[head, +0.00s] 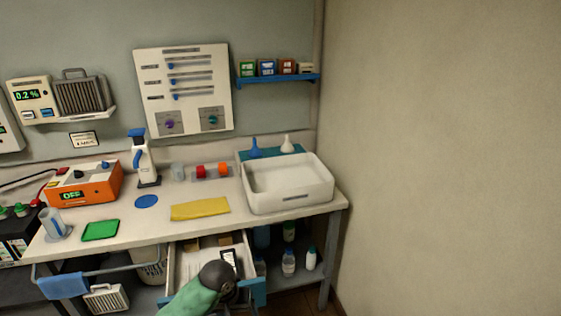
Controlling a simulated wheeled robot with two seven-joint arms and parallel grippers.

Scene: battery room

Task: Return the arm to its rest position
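One arm of mine, with a green sleeve and a dark rounded wrist, comes in from the bottom, left of the middle. I take it as my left arm. Its end, the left gripper (218,276), is over the front of an open drawer (171,267) below the bench. The fingers do not show clearly, so I cannot tell whether they are open or hold anything. A dark device with a light face (230,259) and small brown pieces (195,246) lie in the drawer. My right gripper is not in view.
The bench (120,257) carries an orange unit reading OFF (86,184), a yellow cloth (200,209), a spray bottle (145,160) and a white basin (288,184). Bottles (289,263) stand on the lower shelf. A bare wall (450,150) closes the right side.

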